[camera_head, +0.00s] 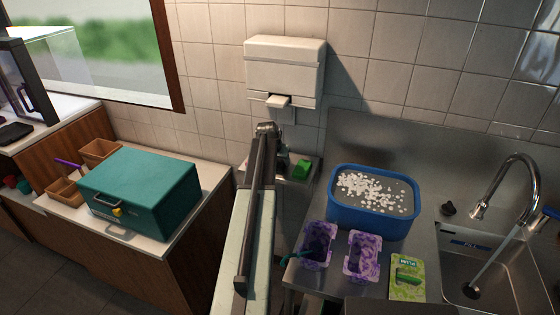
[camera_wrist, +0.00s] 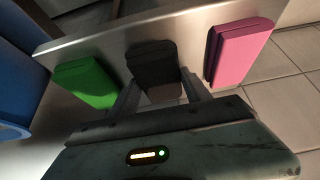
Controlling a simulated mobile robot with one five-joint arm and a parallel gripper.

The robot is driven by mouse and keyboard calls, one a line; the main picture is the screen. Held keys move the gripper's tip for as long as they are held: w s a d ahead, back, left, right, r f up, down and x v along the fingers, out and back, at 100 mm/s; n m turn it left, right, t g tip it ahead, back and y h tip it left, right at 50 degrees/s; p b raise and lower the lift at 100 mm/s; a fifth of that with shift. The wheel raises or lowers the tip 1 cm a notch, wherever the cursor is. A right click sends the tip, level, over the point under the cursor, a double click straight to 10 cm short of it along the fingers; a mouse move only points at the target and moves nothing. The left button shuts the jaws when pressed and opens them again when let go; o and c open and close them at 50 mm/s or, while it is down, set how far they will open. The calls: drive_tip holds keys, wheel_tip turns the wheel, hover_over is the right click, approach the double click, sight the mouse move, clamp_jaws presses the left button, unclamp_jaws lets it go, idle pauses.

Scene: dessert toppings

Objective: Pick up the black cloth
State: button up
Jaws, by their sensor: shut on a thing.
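The black cloth (camera_wrist: 153,62) is a dark folded pad at the centre of the wrist view, on the steel counter. My gripper (camera_wrist: 165,88) is shut on its near end, with a finger on each side. In the head view my arm hides the black cloth and the gripper tips. A folded green cloth (camera_wrist: 85,82) lies to the left of the black one in the wrist view, and it also shows in the head view (camera_head: 302,169). A folded pink cloth (camera_wrist: 239,52) lies to the right, apart from the gripper.
A blue tub (camera_head: 374,222) with white bits floating stands right of the green cloth. Two purple patterned containers (camera_head: 362,257) and a green packet (camera_head: 407,278) sit in front. A sink (camera_head: 497,270) is at right, a teal box (camera_head: 140,190) at left. A white dispenser (camera_head: 285,65) hangs above.

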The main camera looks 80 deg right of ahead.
sight(280, 163)
drive_tip(key=r+p, duration=0.1)
drive_tip(key=r, duration=0.1)
drive_tip(key=a+r+p, duration=0.1)
drive_tip(key=r+p, duration=0.1)
drive_tip(key=shift+s+p, duration=0.2)
drive_tip(key=shift+p, duration=0.1)
drive_tip(key=s+a+r+p, duration=0.1)
drive_tip(key=s+a, duration=0.7)
drive_tip(key=a, duration=0.4)
drive_tip(key=shift+a, duration=0.35)
